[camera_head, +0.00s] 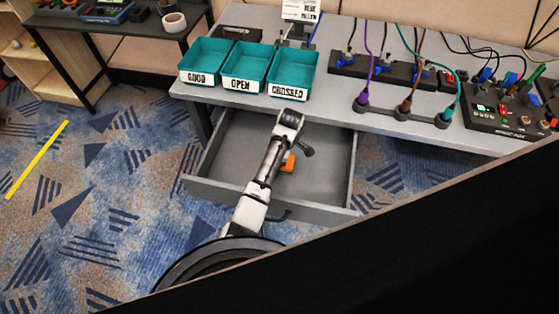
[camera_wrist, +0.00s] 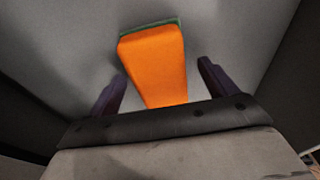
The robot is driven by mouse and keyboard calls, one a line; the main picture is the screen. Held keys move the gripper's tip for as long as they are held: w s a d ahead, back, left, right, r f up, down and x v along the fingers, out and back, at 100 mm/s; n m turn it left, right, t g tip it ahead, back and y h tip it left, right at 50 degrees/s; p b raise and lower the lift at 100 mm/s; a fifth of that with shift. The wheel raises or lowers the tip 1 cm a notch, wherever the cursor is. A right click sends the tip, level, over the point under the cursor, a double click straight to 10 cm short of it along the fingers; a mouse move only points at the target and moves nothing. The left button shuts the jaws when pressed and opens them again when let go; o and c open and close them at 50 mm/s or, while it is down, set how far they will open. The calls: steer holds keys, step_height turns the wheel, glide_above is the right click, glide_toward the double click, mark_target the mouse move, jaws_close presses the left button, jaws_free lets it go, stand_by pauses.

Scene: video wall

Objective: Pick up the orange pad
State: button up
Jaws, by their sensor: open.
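The orange pad (camera_wrist: 155,62) lies on the grey floor of an open drawer, with a thin green edge showing at its far end. In the wrist view it sits between and slightly beyond the two dark fingers of my gripper (camera_wrist: 160,88), which are apart, with clear space on both sides of the pad. In the head view only part of the orange pad (camera_head: 288,163) shows to the right of my arm. My gripper (camera_head: 300,150) is over the drawer there, its fingertips hard to make out. The pad's near end is partly hidden by the gripper body in the wrist view.
The open drawer (camera_head: 325,190) has grey walls around my gripper, under a grey desk (camera_head: 335,100). Teal bins labelled GOOD (camera_head: 207,62), OPEN (camera_head: 245,66) and CROSSED (camera_head: 292,72) stand on the desk. Cables and a test panel (camera_head: 505,105) are at right.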

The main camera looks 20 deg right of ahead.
steer(key=shift+f, duration=0.15)
steer(key=shift+c, duration=0.3)
steer(key=c, duration=1)
steer(key=shift+r+p, duration=1.95)
steer(key=shift+r, duration=8.05)
